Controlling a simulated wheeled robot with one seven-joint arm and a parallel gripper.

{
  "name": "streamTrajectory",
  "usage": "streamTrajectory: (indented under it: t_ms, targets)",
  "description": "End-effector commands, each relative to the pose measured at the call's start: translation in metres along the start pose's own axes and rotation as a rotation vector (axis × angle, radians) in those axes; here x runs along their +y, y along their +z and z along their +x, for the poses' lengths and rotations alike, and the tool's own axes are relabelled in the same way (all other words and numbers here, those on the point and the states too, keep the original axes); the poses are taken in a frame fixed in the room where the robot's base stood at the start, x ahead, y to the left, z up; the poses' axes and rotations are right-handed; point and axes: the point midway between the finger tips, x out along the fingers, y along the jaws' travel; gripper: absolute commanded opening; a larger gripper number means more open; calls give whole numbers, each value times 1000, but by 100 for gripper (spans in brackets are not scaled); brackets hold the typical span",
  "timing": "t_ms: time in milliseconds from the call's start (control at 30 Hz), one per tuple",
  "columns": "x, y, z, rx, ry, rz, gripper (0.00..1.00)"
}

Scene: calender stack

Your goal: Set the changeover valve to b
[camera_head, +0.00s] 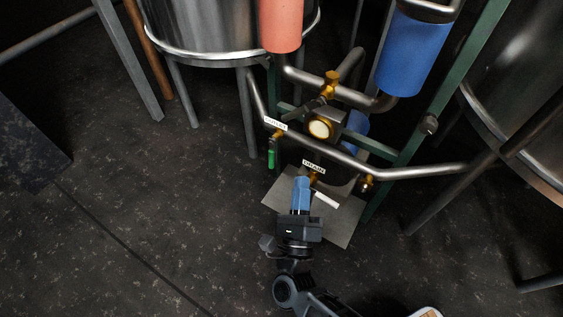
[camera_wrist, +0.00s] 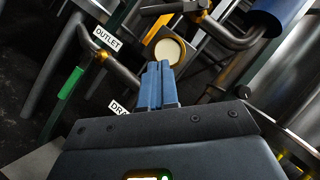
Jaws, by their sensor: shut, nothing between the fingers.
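A brass valve (camera_head: 330,84) sits on the pipework between a red cylinder and a blue cylinder. It looks like the changeover valve, but I can read no a or b mark on it. Its brass also shows at the top of the wrist view (camera_wrist: 203,10). My gripper (camera_head: 302,180) has its blue fingers together and empty, beside the DRAIN label and lower in the picture than the brass valve. In the wrist view the closed fingertips (camera_wrist: 158,66) point toward a round pale gauge face (camera_wrist: 170,52) and cover part of its lower edge.
A green lever (camera_head: 271,156) hangs below the OUTLET label (camera_head: 275,123). The red cylinder (camera_head: 281,25), blue cylinder (camera_head: 412,55) and green frame (camera_head: 440,100) crowd the area. Floor at left is open.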

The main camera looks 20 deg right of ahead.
Motion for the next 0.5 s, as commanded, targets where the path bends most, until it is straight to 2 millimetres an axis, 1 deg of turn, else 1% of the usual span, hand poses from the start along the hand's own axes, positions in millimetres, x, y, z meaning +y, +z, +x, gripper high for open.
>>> streamTrajectory:
  t_ms: [400, 500]
  targets:
    - [0, 2, 79, -2, -3, 0, 0]
    - [0, 4, 96, -3, -1, 1, 0]
